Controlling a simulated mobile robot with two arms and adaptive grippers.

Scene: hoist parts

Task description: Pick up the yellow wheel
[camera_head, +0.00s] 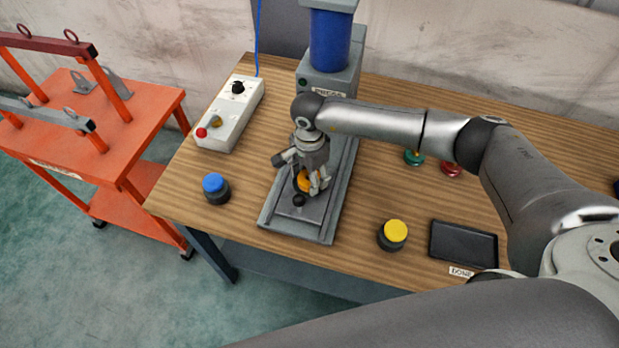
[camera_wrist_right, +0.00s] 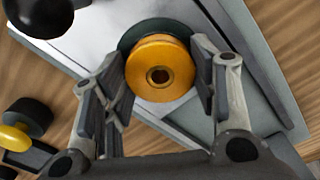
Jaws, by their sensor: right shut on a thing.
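The yellow wheel (camera_head: 302,182) is orange-yellow with a dark centre hole. It is at the grey base plate (camera_head: 272,217) of the press, partly hidden by my right gripper (camera_head: 312,185) in the head view. In the right wrist view the wheel (camera_wrist_right: 160,62) sits between the two fingers of my right gripper (camera_wrist_right: 162,80), which is shut on it. A dark green round part (camera_wrist_right: 150,27) shows behind the wheel; I cannot tell whether they touch. My left gripper is not in view.
A blue-topped knob (camera_head: 214,186) stands left of the press, and a yellow-topped one (camera_head: 393,232) to its right. A dark tray (camera_head: 463,243) lies near the front edge. A control box (camera_head: 229,114) is at the back left. An orange cart (camera_head: 70,130) stands beside the table.

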